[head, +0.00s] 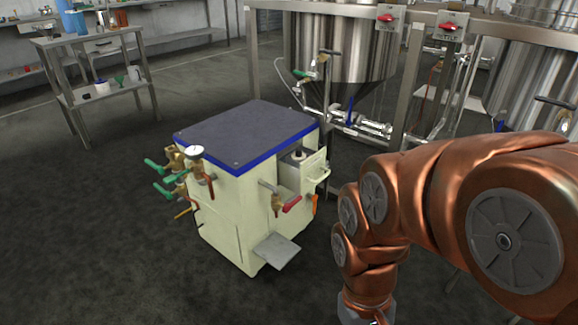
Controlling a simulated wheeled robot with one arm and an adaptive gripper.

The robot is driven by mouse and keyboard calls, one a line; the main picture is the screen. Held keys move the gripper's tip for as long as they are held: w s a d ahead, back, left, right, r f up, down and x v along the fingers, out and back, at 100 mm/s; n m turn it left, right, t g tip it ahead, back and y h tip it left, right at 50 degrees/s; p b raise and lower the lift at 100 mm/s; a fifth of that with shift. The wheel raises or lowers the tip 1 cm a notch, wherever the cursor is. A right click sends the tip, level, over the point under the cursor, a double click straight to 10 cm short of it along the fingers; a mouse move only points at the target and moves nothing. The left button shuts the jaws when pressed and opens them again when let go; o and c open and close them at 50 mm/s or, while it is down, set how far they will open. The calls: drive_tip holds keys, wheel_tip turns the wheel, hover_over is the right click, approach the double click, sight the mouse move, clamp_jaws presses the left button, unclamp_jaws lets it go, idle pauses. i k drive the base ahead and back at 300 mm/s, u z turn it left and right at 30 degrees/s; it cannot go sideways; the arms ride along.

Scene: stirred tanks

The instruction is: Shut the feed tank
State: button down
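Two steel tanks stand in a frame at the back: a cone-bottomed tank (340,45) at centre and another tank (530,85) at the right. No readable label tells me which is the feed tank. The centre tank has a valve with a green handle (302,74) and a dark T-shaped handle (328,52) at its side. A cream cabinet (225,215) with a flat, dark, blue-edged top (245,133) stands in front. My copper arm comes in from the right and bends down to the bottom edge. My gripper's fingers are out of frame.
The cabinet has green-handled valves (165,170), a gauge (193,151), a red-handled valve (291,204) and a small plate (276,250) jutting out low. Red levers (386,18) sit on the frame (252,60). A workbench (95,85) stands at back left. The floor at left is clear.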

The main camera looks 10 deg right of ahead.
sight(301, 178)
drive_tip(key=u, duration=2.4)
drive_tip(key=k, duration=0.8)
drive_tip(key=z, duration=1.1)
drive_tip(key=i, duration=0.5)
drive_tip(key=z, duration=0.05)
